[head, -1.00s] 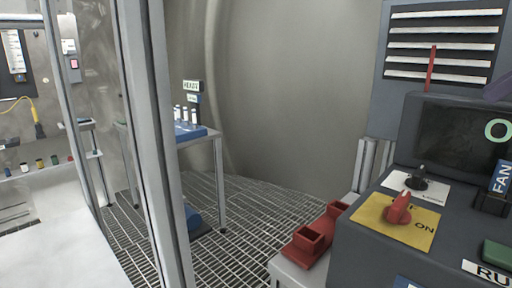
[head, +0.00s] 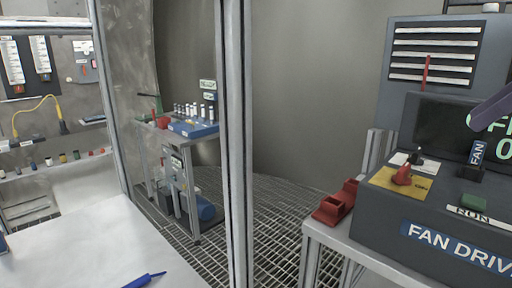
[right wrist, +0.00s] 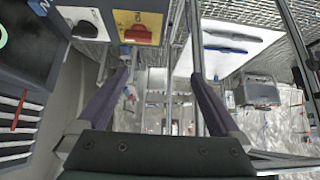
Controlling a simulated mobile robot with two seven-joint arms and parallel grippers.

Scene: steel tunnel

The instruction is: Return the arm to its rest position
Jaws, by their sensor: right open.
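My right gripper (right wrist: 160,76) shows in the right wrist view with its two dark purple fingers spread apart and nothing between them. In the head view only a purple piece of my right arm (head: 493,112) shows at the right edge, in front of the dark screen of the fan console. The wrist view has the red knob on its yellow plate (right wrist: 151,20) beyond the fingers. My left gripper is in neither view.
The grey fan console (head: 440,235) fills the right side. A red bin (head: 334,208) sits on a ledge beside it. A metal post (head: 236,150) stands mid-view, with a white table (head: 80,250) left of it and a blue pen (head: 145,280) on it. Grating floor (head: 280,215) lies between.

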